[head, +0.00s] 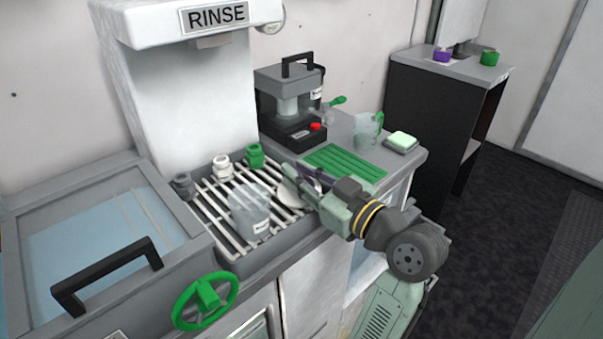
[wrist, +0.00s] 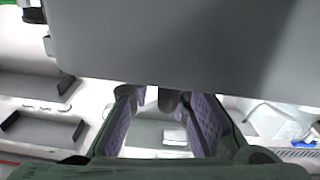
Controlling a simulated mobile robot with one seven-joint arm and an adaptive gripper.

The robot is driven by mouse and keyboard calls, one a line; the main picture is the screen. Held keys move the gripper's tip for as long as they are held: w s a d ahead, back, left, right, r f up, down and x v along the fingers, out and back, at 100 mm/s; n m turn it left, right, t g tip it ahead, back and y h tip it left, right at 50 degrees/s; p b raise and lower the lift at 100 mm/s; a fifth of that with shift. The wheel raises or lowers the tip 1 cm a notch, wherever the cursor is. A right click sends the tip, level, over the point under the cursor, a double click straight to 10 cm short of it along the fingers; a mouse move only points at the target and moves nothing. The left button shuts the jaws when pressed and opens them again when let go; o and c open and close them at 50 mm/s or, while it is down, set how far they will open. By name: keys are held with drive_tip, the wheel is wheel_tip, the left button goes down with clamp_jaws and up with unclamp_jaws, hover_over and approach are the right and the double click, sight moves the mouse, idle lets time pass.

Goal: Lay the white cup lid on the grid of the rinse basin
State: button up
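The white cup lid (head: 287,193) appears as a small pale disc over the right part of the rinse basin's grid, partly hidden by my gripper. I cannot tell whether it touches the bars. My gripper (head: 304,182) is just to its right, low over the basin's right edge. In the wrist view the purple-padded fingers (wrist: 168,112) stand apart, with a dark grey rounded thing between their far ends; I cannot tell what it is. The rinse basin (head: 276,243) has a grid of pale bars. A clear cup (head: 250,212) stands on it, left of the lid.
Grey, white and green fittings (head: 222,167) line the grid's back. A green mat (head: 345,162), a clear jug (head: 367,130) and a black machine (head: 290,105) stand on the counter at right. A green handwheel (head: 206,300) is at the front. A large grey surface (wrist: 200,40) blocks the wrist view's top.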

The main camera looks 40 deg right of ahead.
drive_tip(key=shift+o, duration=1)
drive_tip(key=shift+f, duration=0.15)
drive_tip(key=shift+r, duration=0.25)
drive_tip(key=shift+s+f, duration=0.1)
drive_tip(key=shift+s, duration=0.15)
drive_tip(key=s+d+b, duration=0.1)
drive_tip(key=s+b, duration=0.1)
drive_tip(key=s, duration=0.9)
drive_tip(key=shift+s+d, duration=0.2)
drive_tip(key=shift+d, duration=0.15)
